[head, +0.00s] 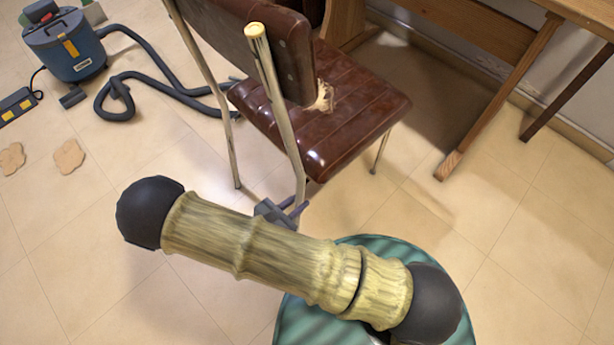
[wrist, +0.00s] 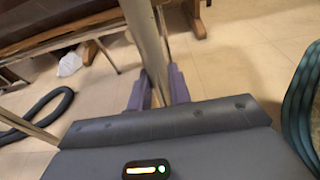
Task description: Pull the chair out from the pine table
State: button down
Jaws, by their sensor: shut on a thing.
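The chair (head: 335,105) has a dark red-brown seat with a torn patch, a padded back and pale metal legs. It stands on the tiles in the upper middle of the head view, just left of the pine table (head: 535,50). My gripper (head: 290,208) is at the chair's near rear leg, low down, partly hidden behind my arm. In the wrist view my gripper (wrist: 159,88) has its two purple-grey fingers on either side of the pale metal leg (wrist: 146,40), shut on it. The chair's underside shows dark at the top left there.
A blue vacuum cleaner (head: 65,45) with a dark hose (head: 150,85) lies at the upper left, the hose reaching close to the chair. Two tan flat pieces (head: 69,156) and a power strip (head: 17,104) lie further left. The floor at left front is clear.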

jog(key=c, duration=1)
grip_release()
jog(key=s+a+p, duration=0.1)
jog(key=s+a, duration=0.5)
jog(key=s, duration=0.1)
jog(key=shift+s+a, duration=0.25)
jog(key=shift+s, duration=0.05)
